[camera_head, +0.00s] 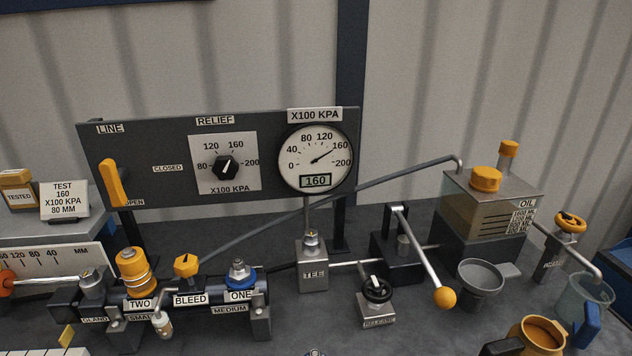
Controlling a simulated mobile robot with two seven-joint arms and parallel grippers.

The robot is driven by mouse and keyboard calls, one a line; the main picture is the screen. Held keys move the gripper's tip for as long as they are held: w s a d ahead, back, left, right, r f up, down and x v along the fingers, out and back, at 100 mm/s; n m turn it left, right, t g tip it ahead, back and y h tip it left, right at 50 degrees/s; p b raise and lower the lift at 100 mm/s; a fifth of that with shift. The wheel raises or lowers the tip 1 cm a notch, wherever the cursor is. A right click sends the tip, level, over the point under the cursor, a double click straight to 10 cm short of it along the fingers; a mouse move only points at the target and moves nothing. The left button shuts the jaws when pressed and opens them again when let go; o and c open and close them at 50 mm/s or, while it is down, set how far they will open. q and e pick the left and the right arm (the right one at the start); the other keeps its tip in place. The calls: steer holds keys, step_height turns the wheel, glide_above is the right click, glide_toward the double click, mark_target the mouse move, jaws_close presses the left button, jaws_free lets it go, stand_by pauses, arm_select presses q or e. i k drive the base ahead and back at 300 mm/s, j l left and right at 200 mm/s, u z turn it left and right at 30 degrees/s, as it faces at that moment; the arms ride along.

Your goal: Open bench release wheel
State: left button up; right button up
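The bench release wheel (377,289) is a small black handwheel on a grey block at the centre right of the bench. A plate reading RELEASE (379,322) lies in front of it. A light mark or pointer shows at the wheel's top; I cannot tell from this whether the valve is open or closed. The round pressure gauge (316,158) has its needle near 160, and its small display reads 160. Neither of my grippers shows in the head view, and nothing touches the wheel.
A pump lever with an orange ball (445,297) slants just right of the wheel. The TEE block (313,265) stands to its left. A grey funnel (480,279), an oil tank (490,209) and an orange jug (541,337) are to the right.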

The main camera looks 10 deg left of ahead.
mark_target(378, 283)
steer(key=k+z, duration=0.2)
steer(key=z, duration=0.3)
steer(key=k+z, duration=0.2)
steer(key=z, duration=0.3)
